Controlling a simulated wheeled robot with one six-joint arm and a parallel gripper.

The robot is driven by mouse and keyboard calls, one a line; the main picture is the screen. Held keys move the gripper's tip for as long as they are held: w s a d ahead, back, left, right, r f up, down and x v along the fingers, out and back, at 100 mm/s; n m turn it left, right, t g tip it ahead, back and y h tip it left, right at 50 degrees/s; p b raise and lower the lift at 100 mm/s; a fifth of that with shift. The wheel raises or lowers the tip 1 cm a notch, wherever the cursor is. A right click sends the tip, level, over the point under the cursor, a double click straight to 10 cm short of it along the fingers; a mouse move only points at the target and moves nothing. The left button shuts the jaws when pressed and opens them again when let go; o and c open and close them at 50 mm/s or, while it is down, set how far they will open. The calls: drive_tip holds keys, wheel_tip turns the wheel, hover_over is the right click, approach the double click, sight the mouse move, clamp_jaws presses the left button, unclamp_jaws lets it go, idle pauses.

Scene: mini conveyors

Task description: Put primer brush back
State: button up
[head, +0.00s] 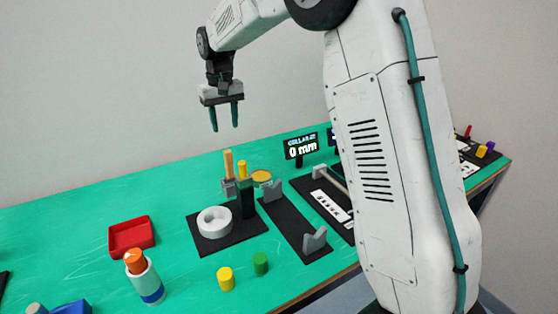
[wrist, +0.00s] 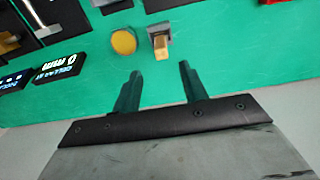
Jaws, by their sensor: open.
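A tan wooden handle (head: 228,163), which looks like the primer brush, stands upright at a grey holder on a dark post (head: 247,204). It also shows in the wrist view as a tan end (wrist: 160,46) at a grey holder (wrist: 158,31). Its bristles cannot be made out. My gripper (head: 225,122) is open and empty, high above the handle, with its fingers pointing down. In the wrist view the gripper (wrist: 160,76) has its fingers apart, with the handle ahead of the gap and not between them.
A yellow disc (head: 262,177) sits beside the holder. A white ring (head: 215,222) lies on the black base (head: 235,238). A display (head: 300,147) stands behind.

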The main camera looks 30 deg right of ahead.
drive_tip(key=s+d+r, duration=0.1)
drive_tip(key=s+r, duration=0.3)
drive_tip(key=s, duration=0.8)
drive_tip(key=s+d+r, duration=0.1)
drive_tip(key=s+r, duration=0.3)
drive_tip(key=s, duration=0.7)
drive_tip(key=s+f, duration=0.3)
drive_tip(key=s, duration=0.7)
drive_tip(key=s+d+f+t, duration=0.1)
drive_tip(key=s+f, duration=0.2)
drive_tip(key=s, duration=0.7)
drive_tip(key=shift+s, duration=0.2)
drive_tip(key=shift+f, duration=0.1)
drive_tip(key=shift+c, duration=0.6)
drive_tip(key=shift+a, duration=0.1)
